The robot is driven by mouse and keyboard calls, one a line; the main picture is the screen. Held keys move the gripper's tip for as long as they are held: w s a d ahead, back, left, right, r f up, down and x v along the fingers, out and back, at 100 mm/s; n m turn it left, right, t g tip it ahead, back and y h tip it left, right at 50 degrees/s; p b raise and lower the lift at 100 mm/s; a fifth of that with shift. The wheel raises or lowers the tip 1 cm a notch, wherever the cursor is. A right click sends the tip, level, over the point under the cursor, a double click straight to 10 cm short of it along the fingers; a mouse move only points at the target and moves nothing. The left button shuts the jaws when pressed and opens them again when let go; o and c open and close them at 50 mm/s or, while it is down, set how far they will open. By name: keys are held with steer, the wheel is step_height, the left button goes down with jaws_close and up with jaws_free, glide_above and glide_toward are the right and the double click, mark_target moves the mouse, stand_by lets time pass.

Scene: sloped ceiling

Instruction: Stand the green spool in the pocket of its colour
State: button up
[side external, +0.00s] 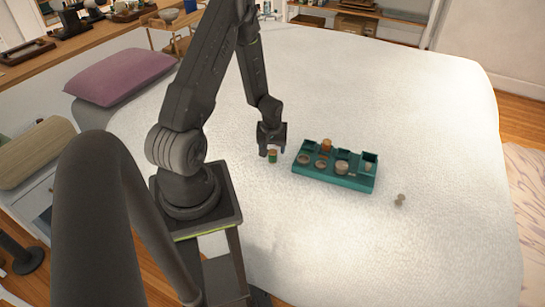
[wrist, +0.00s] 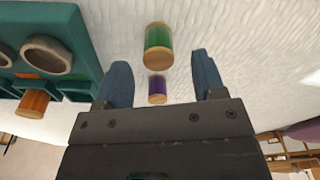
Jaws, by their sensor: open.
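The green spool (side external: 272,156), with wooden ends, stands on the white bed cover just below my gripper (side external: 271,141). In the wrist view the green spool (wrist: 158,40) lies beyond the fingertips, roughly midway between them. My gripper (wrist: 160,60) is open, with nothing held. A purple spool (wrist: 157,88) shows between the fingers in the wrist view; I cannot make it out in the side view. The teal pocket tray (side external: 335,181) is right of my gripper.
An orange spool (side external: 326,145) stands at the tray's back edge; it also shows in the wrist view (wrist: 34,103). Round pieces occupy several tray pockets. A small beige object (side external: 400,199) lies right of the tray. The bed behind is clear; a purple pillow (side external: 122,77) lies far left.

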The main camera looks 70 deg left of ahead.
mark_target(273, 151)
steer(key=shift+w+a+f, duration=0.1)
steer(key=shift+f, duration=1.4)
steer(key=c, duration=1)
steer(key=shift+r, duration=0.1)
